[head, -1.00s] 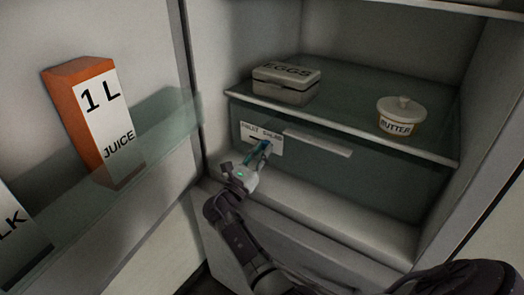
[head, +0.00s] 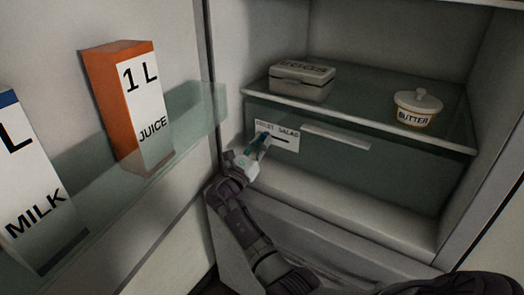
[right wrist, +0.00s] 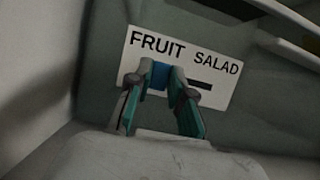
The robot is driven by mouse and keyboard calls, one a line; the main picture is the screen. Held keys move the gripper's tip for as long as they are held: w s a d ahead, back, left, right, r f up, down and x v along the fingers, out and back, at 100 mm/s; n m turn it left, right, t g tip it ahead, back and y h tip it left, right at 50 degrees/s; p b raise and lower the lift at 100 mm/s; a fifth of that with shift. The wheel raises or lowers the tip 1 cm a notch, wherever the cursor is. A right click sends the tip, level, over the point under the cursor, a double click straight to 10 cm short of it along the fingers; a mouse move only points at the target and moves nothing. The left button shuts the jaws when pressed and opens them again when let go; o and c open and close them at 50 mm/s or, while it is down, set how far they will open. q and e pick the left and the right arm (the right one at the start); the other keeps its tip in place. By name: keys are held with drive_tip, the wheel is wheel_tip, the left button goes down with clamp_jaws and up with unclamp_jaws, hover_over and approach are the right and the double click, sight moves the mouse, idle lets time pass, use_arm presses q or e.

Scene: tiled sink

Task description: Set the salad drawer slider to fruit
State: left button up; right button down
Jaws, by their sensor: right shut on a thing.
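The salad drawer (head: 385,170) is the tinted front below the glass shelf. Its white label (head: 287,143) reads FRUIT on the left and SALAD on the right, and also shows in the right wrist view (right wrist: 222,97). A blue slider (right wrist: 160,74) sits at the left part of the label's dark slot, below the word FRUIT. The bare slot runs to its right under SALAD. My right gripper (head: 264,140) is shut on the slider, its teal fingers (right wrist: 161,84) on either side of it. My left gripper is not in view.
An egg box (head: 301,82) and a butter dish (head: 417,108) stand on the glass shelf (head: 360,112) above. The open door at left holds a juice carton (head: 128,105) and a milk carton (head: 35,190). The drawer has a pale handle (head: 336,137).

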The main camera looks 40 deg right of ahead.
drive_tip(key=shift+w, duration=0.2)
drive_tip(key=shift+r, duration=0.15)
drive_tip(key=c, duration=1.5)
unclamp_jaws()
drive_tip(key=o, duration=0.5)
drive_tip(key=shift+w, duration=0.15)
drive_tip(key=shift+c, duration=0.2)
drive_tip(key=v, duration=1.2)
drive_tip(key=shift+s+a, duration=0.1)
drive_tip(key=shift+s, duration=0.1)
